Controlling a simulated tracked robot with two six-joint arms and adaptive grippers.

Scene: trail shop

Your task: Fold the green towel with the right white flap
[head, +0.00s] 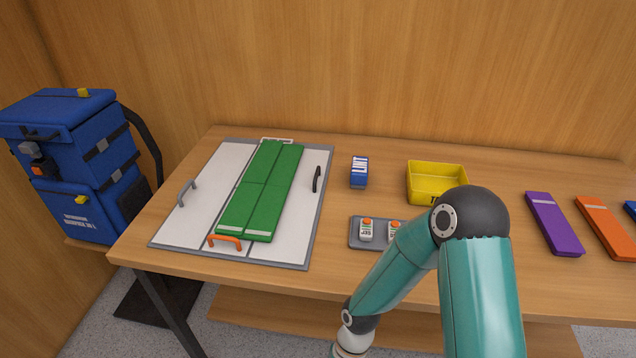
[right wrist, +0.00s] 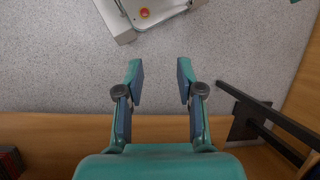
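The green towel (head: 262,190) lies flat on the folding board in the head view, a long strip with a lengthwise crease and a cross crease. The right white flap (head: 288,235) lies flat, with a black handle (head: 317,179) near its right edge. The towel's right part seems to lie over this flap. The left white flap (head: 210,180) has a grey handle, and an orange handle (head: 225,241) sits at the towel's near end. My right gripper (right wrist: 160,78) is open and empty above the floor in the right wrist view, away from the board. My left gripper is in neither view.
Right of the board stand a blue labelled box (head: 359,173), a yellow bin (head: 437,182) and a grey tray (head: 357,241) with two white, orange-topped items. Purple (head: 553,222) and orange (head: 604,228) strips lie farther right. A blue backpack (head: 75,165) stands left of the table.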

